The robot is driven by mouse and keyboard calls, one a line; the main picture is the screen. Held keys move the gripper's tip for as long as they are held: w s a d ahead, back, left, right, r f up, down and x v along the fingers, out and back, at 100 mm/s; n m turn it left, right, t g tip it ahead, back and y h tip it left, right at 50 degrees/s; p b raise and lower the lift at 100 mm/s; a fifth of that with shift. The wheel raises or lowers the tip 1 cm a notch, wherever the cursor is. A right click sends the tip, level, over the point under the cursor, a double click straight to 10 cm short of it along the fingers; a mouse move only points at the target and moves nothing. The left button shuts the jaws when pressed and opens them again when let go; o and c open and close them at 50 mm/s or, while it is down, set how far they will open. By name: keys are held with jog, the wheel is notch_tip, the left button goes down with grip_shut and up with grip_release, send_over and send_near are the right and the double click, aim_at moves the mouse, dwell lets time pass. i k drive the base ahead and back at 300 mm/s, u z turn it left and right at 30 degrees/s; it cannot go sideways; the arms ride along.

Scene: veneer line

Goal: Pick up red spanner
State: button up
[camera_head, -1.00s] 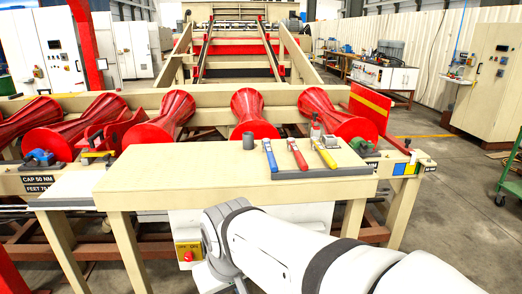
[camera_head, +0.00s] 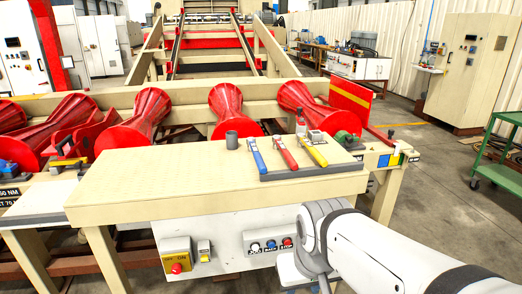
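The red spanner (camera_head: 285,153) lies on a dark grey mat or tray (camera_head: 312,171) at the right part of the beige table (camera_head: 150,178). A blue spanner (camera_head: 257,155) lies to its left and a yellow one (camera_head: 313,152) to its right, apart from it and roughly parallel. My white arm reaches in from the lower right, in front of the table and below its top. My gripper's fingers are not visible, so its opening does not show.
Red rollers (camera_head: 230,105) lie behind. A control box with buttons (camera_head: 270,243) and a yellow stop box (camera_head: 177,256) are under the table front. The table's left half is clear.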

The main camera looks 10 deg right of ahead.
aim_at(284, 154)
jog(key=u, duration=0.05)
jog(key=i, duration=1.5)
jog(key=z, duration=0.1)
